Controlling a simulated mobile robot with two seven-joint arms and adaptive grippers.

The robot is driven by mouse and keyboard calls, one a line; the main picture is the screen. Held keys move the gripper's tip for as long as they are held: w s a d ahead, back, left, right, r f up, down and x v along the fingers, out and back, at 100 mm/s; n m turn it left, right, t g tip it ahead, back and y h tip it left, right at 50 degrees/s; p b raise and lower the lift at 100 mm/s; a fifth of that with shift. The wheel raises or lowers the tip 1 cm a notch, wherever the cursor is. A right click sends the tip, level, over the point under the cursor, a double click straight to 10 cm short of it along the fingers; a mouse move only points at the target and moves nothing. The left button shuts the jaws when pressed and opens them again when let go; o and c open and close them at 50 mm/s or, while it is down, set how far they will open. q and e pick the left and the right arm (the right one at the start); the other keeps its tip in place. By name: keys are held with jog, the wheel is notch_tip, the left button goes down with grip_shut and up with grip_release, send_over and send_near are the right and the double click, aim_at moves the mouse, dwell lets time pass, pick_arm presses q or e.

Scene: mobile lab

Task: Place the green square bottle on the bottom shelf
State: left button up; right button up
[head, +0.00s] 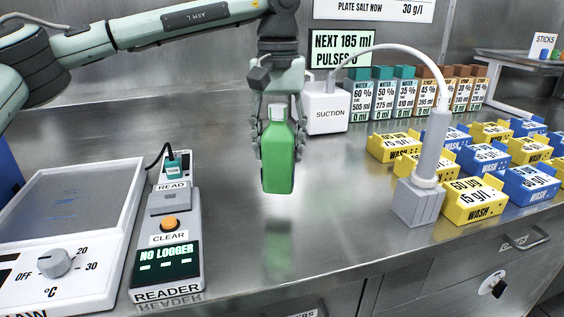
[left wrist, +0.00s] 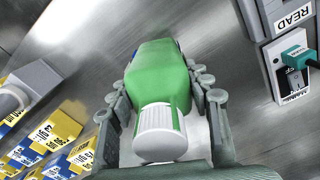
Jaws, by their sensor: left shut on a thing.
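The green square bottle (head: 278,158) has a white cap and hangs upright in my left gripper (head: 276,140). The gripper comes from above and its fingers close on both sides of the bottle. In the head view the bottle appears to be above the steel bench, with its reflection below it. In the left wrist view the bottle (left wrist: 160,85) lies between the two fingers of the left gripper (left wrist: 160,110), cap toward the camera. No bottom shelf can be made out for certain in either view. My right gripper is in neither view.
The reader (head: 167,245) and a heating plate (head: 75,215) stand at the left. The suction unit (head: 326,108) is behind the bottle. A grey stand (head: 418,200) and several yellow and blue wash blocks (head: 473,201) fill the right. The bench (head: 330,225) is clear in the middle.

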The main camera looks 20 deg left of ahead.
aim_at(282, 165)
pick_arm(q)
jog(key=shift+w+d+f, duration=0.2)
jog(key=shift+w+f, duration=0.2)
jog(key=shift+w, duration=0.1)
jog(key=shift+f, duration=1.85)
jog(key=shift+f, duration=0.2)
jog(key=o, duration=1.5)
jog(key=shift+c, duration=0.2)
jog(key=shift+r, duration=0.1)
